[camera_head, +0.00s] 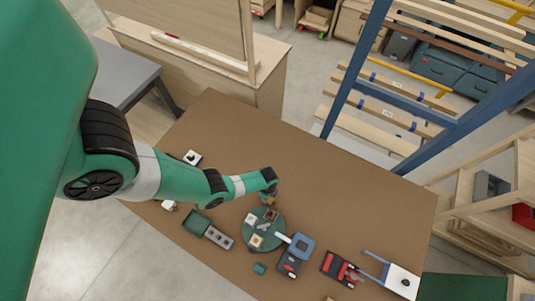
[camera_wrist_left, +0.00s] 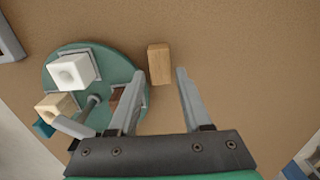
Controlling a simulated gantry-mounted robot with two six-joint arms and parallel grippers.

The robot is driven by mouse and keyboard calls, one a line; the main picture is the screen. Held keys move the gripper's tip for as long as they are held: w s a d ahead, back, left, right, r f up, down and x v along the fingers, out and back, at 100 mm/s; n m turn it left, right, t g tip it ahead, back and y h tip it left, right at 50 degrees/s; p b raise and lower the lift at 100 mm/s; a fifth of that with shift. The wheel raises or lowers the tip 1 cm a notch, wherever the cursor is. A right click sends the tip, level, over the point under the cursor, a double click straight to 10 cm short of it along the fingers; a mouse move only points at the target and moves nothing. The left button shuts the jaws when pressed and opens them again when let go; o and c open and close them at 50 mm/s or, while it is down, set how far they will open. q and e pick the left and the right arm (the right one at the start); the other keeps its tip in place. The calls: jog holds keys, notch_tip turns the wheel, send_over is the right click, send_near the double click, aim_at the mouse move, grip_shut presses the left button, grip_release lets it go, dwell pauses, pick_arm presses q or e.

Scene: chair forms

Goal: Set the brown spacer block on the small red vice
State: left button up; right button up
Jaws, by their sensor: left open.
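My left gripper (camera_wrist_left: 158,105) is open and empty, pointing down over the table beside a round green plate; it also shows in the head view (camera_head: 270,194). A light brown wooden block (camera_wrist_left: 159,63) stands just beyond the fingertips, beside the plate and apart from the fingers. A darker brown block (camera_wrist_left: 118,98) sits on the plate, partly hidden by the left-hand finger. I cannot tell for certain which is the spacer. A red and black fixture (camera_head: 338,266), which looks like the small red vice, lies at the table's lower right. My right gripper is out of view.
The green plate (camera_head: 276,234) also bears a white block (camera_wrist_left: 73,70) and a cream block (camera_wrist_left: 57,106). A blue square frame (camera_head: 300,247) and a dark device (camera_head: 289,265) lie between plate and vice. The brown table (camera_head: 340,190) is clear at upper right.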

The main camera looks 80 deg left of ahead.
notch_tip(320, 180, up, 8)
jog(key=p, duration=0.6)
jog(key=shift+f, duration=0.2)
